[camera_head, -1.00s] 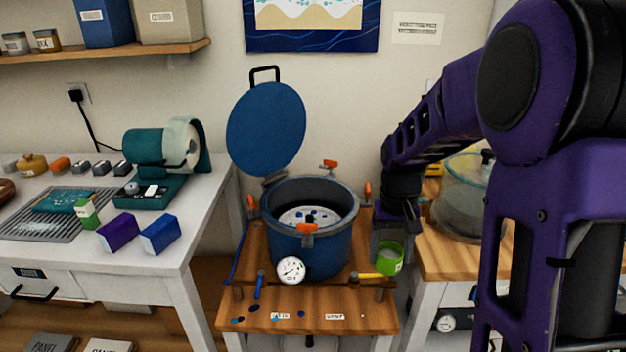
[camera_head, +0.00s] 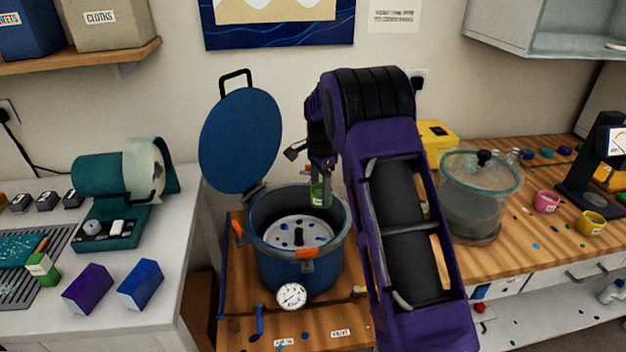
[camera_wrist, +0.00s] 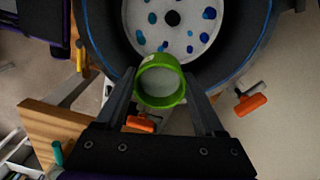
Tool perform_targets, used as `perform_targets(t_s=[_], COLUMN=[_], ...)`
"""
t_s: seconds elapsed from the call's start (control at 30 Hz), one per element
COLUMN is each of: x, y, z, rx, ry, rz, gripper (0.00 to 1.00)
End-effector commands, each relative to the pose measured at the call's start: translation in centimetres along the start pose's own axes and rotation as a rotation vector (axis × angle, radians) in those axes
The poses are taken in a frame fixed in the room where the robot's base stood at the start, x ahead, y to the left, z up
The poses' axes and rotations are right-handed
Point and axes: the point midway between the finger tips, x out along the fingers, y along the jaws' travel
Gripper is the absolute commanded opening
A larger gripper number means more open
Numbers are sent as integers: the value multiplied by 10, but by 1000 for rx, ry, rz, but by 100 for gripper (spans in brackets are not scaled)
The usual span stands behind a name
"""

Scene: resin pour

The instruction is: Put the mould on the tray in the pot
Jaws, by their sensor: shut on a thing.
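A green cup-shaped mould (camera_head: 320,196) with a pale inside is held by my gripper (camera_head: 319,176) above the pot's back right rim. In the wrist view the green mould (camera_wrist: 162,101) sits between the two fingers of my gripper (camera_wrist: 161,88), which are shut on it. The blue pot (camera_head: 300,268) stands open, with its round blue lid (camera_head: 240,140) tipped up behind it. The tray also shows in the wrist view (camera_wrist: 150,35), just beyond the mould.
Orange clamp handles (camera_head: 306,253) and a gauge (camera_head: 291,296) stick out from the pot. The wooden stand (camera_head: 250,325) is under it. A glass chamber (camera_head: 475,195) and pink (camera_head: 546,201) and yellow (camera_head: 591,223) cups stand on the right bench.

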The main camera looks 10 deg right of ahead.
Motion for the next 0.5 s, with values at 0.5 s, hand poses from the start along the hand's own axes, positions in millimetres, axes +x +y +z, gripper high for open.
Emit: perform_targets(t_s=[0.5], x=[51], y=[-2], z=[0], rx=[16], ry=[-1], rz=[0], gripper=[12])
